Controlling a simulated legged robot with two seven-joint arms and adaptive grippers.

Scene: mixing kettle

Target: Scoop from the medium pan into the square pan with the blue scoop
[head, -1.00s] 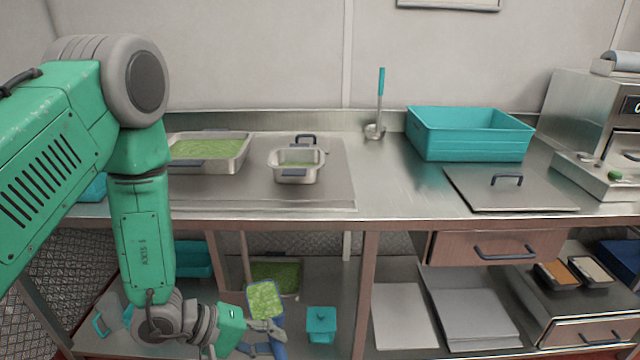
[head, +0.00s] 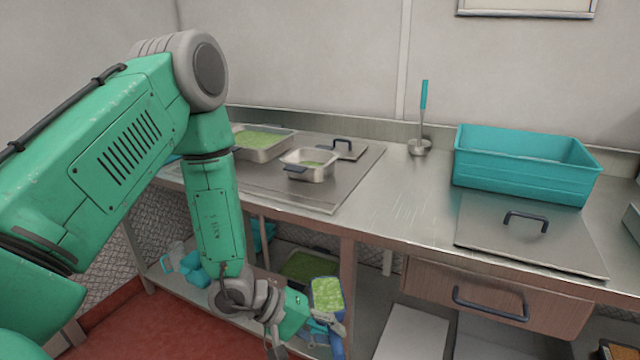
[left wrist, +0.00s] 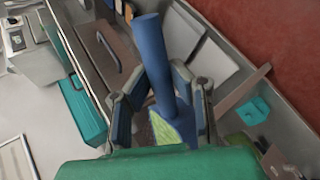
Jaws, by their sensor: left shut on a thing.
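My left gripper (head: 322,328) is shut on the blue scoop, in front of the counter and below its top. The scoop's bowl (head: 327,296) is full of green food and faces up. In the left wrist view the blue scoop handle (left wrist: 152,60) stands between the fingers, with a bit of green showing at the bowl. A larger steel pan (head: 268,153) with green contents sits at the back left of the counter, partly behind my arm. My right gripper is out of view.
A ladle (head: 422,120) stands by the wall, beside a teal tub (head: 525,178). A flat lid with a handle (head: 530,238) lies in front of the tub. The counter's front edge (head: 340,225) runs above the scoop. A green-filled pan (head: 300,268) sits on the lower shelf.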

